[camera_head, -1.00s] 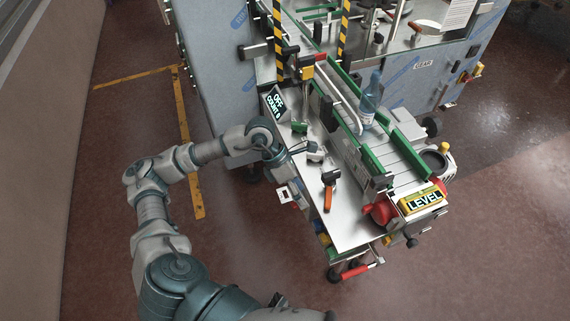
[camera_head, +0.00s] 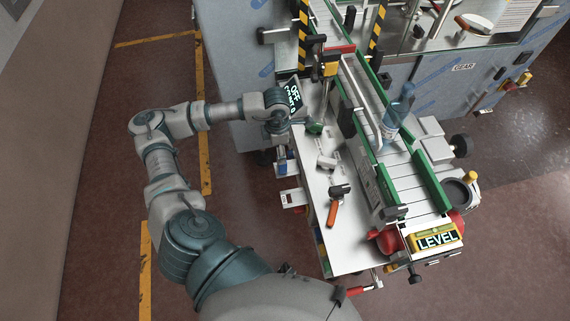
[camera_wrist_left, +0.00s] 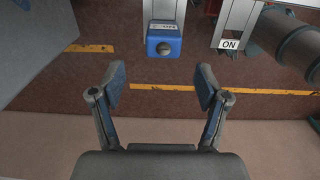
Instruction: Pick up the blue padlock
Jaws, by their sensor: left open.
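The blue padlock (camera_wrist_left: 163,45) shows at the top middle of the left wrist view. It is a blue block with a pale strip on it and a round dark spot on its face, against a grey-white upright. My left gripper (camera_wrist_left: 161,78) is open and empty, its two fingers spread, with the padlock beyond the tips and roughly centred between them. In the head view my left arm reaches the left edge of the machine's bench. A small blue patch below the wrist (camera_head: 282,162) there may be the padlock; I cannot tell. My right gripper is not in view.
A white bench (camera_head: 345,250) holds an orange-handled tool (camera_head: 333,212) and small parts. A green-railed conveyor (camera_head: 400,175) carries a blue bottle (camera_head: 398,108). An "ON" plate (camera_wrist_left: 230,44) and a grey cylinder (camera_wrist_left: 290,45) stand right of the padlock. Floor to the left is open.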

